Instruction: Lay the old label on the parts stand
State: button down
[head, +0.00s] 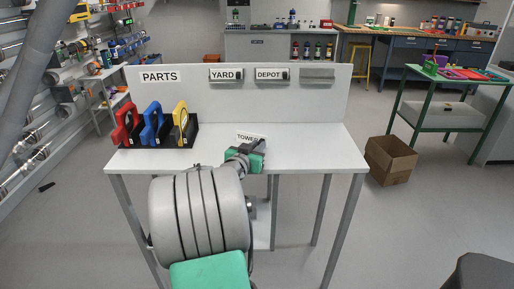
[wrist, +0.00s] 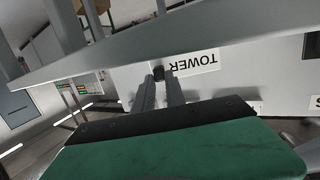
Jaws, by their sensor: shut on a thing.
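The white label reading TOWER (head: 250,137) shows in the head view over the top of the parts stand (head: 310,145). My gripper (head: 246,150) is shut on it, above the stand's front middle. In the wrist view the label (wrist: 196,65) appears upside down, with a small dark knob between the fingertips (wrist: 160,78). I cannot tell whether the label touches the stand top. The stand's back panel carries a PARTS sign (head: 160,77), a YARD label (head: 224,75), a DEPOT label (head: 270,74) and an empty grey holder (head: 317,74).
A black rack (head: 172,141) with red, blue and yellow handled items stands at the stand's left. The stand top's right half is clear. A cardboard box (head: 390,160) sits on the floor to the right, near a green-framed table (head: 447,115).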

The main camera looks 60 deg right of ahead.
jog(key=shift+f, duration=0.2)
jog(key=c, duration=1.4)
grip_release()
jog(key=shift+r, duration=0.1)
